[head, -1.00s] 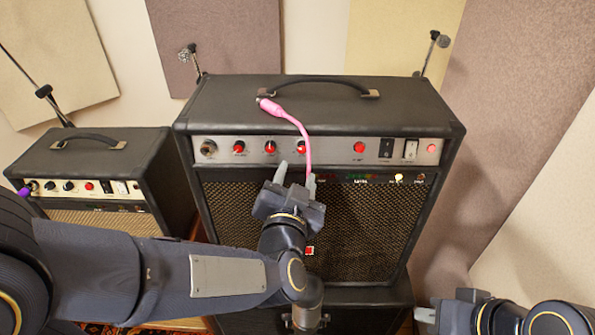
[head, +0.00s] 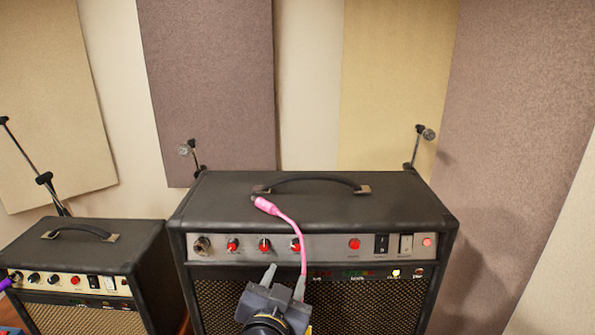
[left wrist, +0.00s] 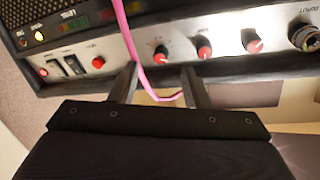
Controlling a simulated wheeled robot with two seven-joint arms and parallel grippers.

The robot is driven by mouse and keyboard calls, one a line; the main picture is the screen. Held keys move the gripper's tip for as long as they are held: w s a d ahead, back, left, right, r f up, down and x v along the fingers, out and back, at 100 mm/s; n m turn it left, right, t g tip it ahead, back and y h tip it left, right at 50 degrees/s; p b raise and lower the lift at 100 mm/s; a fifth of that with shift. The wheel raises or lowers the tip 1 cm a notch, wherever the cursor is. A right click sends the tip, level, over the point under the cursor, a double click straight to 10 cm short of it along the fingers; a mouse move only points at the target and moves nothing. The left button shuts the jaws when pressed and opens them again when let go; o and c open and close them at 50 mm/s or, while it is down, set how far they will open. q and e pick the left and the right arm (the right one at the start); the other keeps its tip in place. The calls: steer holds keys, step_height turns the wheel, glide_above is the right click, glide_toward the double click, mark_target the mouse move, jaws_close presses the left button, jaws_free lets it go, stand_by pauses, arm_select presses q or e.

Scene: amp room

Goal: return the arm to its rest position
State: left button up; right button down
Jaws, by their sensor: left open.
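My left gripper (head: 283,287) is open at the front of the large amp (head: 330,195), just below its control panel. In the left wrist view the two fingers (left wrist: 158,86) stand apart, with a pink cable (left wrist: 137,48) showing between and beyond them. The pink cable (head: 285,217) lies with one plug end on the amp's top and hangs down over the panel; its lower part runs behind the gripper. I cannot tell whether it touches a finger. My right gripper is out of view.
A smaller amp (head: 80,250) stands at the left, with a purple plug (head: 6,283) at its edge. Microphone stands (head: 413,150) rise behind the large amp. Acoustic panels (head: 208,90) line the back wall.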

arm_select(q)
steer(key=s+a+f+n+g, duration=0.3)
steer(key=s+a+f+g, duration=0.1)
steer(key=s+a, duration=0.5)
steer(key=s+a+f+n+g, duration=0.4)
steer(key=s+a+g, duration=0.2)
steer(key=s+a, duration=0.3)
steer(key=s, duration=0.4)
steer(key=shift+s+a+g+h, duration=0.15)
steer(key=shift+g+h, duration=0.15)
